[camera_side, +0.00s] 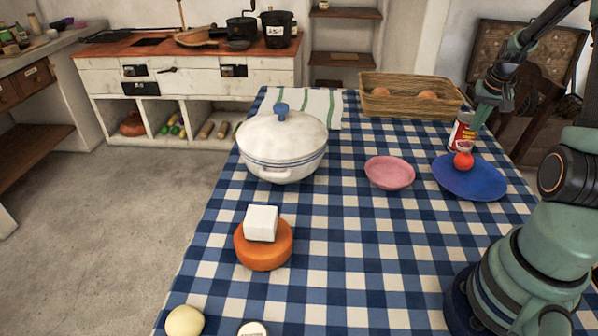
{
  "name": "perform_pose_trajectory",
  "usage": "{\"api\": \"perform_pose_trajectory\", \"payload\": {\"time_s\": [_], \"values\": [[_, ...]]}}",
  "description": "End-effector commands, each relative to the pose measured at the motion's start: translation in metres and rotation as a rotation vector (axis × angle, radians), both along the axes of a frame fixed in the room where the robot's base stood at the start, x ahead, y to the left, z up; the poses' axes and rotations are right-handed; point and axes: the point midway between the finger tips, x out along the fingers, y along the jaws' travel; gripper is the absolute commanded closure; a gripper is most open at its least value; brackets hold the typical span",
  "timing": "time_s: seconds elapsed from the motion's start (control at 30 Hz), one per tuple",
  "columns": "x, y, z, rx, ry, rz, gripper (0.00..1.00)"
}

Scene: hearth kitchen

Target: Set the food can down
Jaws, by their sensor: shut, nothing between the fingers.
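The food can (460,132), red and white with a label, is at the right of the table just behind the blue plate. It looks roughly upright, and its base is partly hidden by a red tomato-like ball. My gripper (475,126) points down right beside the can, on its right side in the picture, and overlaps its edge. The fingers are small in this view and look closed, with nothing held between them. Whether they touch the can, I cannot tell.
The blue plate (480,185) with the red ball (463,160) lies in front of the can. A pink plate (390,173), a white lidded pot (283,145) and a wicker basket (400,108) stand nearby. The checkered table (370,260) is clear in the front middle.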

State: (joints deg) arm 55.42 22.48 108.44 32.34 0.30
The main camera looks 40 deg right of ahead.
Motion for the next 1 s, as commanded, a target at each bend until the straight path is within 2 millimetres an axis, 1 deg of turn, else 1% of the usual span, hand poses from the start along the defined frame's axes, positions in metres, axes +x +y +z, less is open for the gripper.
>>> {"api": "perform_pose_trajectory", "payload": {"time_s": [0.3,0.5,0.7,1.0], "values": [[0.008,-0.01,-0.049,0.004,0.003,0.002,1.0],[0.013,-0.016,-0.074,0.003,0.002,0.003,1.0],[0.015,-0.02,-0.087,0.002,0.001,0.003,1.0],[0.016,-0.021,-0.088,0.0,0.0,0.003,1.0]]}}
